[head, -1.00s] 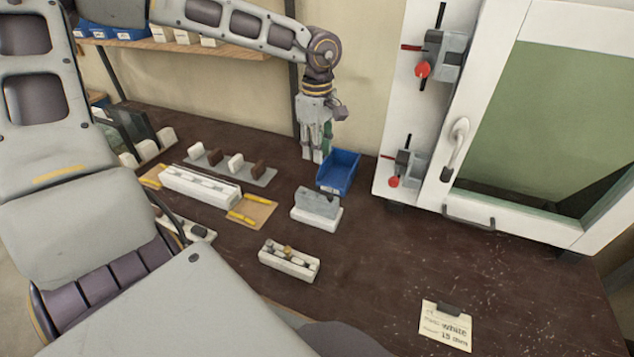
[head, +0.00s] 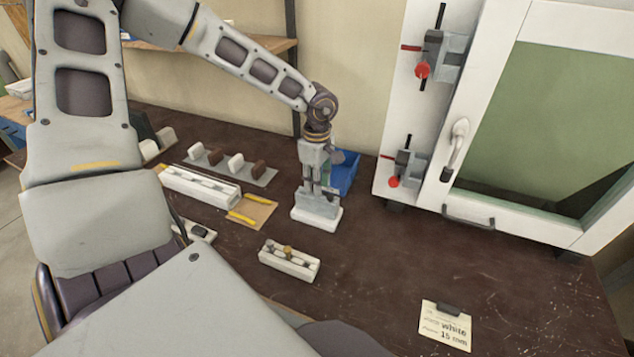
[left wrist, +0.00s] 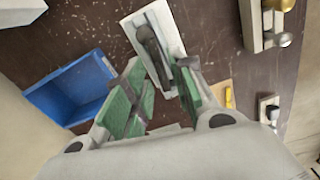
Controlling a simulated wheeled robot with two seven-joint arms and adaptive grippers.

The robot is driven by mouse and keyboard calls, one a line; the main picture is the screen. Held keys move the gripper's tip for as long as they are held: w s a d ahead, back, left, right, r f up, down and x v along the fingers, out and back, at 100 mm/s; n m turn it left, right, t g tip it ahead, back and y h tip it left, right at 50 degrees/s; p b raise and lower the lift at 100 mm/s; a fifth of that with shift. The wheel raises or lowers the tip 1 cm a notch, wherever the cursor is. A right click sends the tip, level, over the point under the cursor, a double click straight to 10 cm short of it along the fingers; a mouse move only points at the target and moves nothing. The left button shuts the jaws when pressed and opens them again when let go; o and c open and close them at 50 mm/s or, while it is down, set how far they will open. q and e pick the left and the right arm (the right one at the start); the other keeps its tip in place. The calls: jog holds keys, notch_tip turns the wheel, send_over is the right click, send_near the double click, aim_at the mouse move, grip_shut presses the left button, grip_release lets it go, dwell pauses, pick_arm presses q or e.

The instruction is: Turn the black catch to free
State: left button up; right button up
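I cannot tell for sure which dark part is the black catch. In the left wrist view a dark elongated piece (left wrist: 150,42) lies along a grey block on a white base, just beyond my fingertips. In the head view this block with its white base (head: 318,218) stands under my left gripper (head: 320,188), which partly hides it. My left gripper also shows in the left wrist view (left wrist: 162,88), its green-padded fingers apart with nothing clearly between them. Another small black piece (head: 199,231) sits on a white base at the left. My right gripper is not in view.
A blue bin (head: 345,172) stands close behind the gripper. A white block with knobs (head: 289,260) lies in front. A white panel with two clamps (head: 445,55) and a glazed door (head: 470,160) stand at right. A card (head: 446,326) lies on clear dark bench.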

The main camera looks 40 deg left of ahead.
pick_arm(q)
jog(key=shift+f, duration=0.3)
grip_shut()
